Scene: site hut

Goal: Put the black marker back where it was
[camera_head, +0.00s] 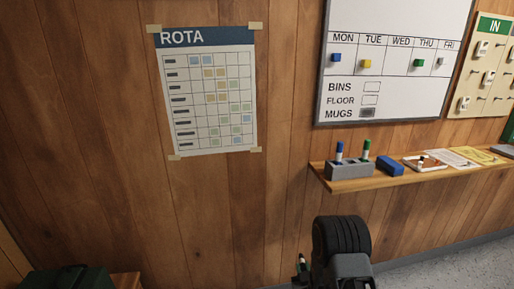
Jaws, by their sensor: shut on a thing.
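A slim dark-tipped thing with a pale band, likely the black marker (302,258), stands roughly upright at the bottom of the view, just left of my dark arm. My gripper (303,272) is small and partly hidden here, and appears shut on it, well below the shelf. A grey marker holder (350,172) sits at the left end of the wooden shelf (430,178). It holds a blue marker (339,151) and a green marker (366,149), both upright. Any empty slot in the holder is too small to tell.
On the shelf, right of the holder, are a blue eraser (390,166), a small tray (424,163) and paper sheets (463,157). A whiteboard (393,85) hangs above. A rota sheet (207,90) is taped to the left wall. The wall below the shelf is bare.

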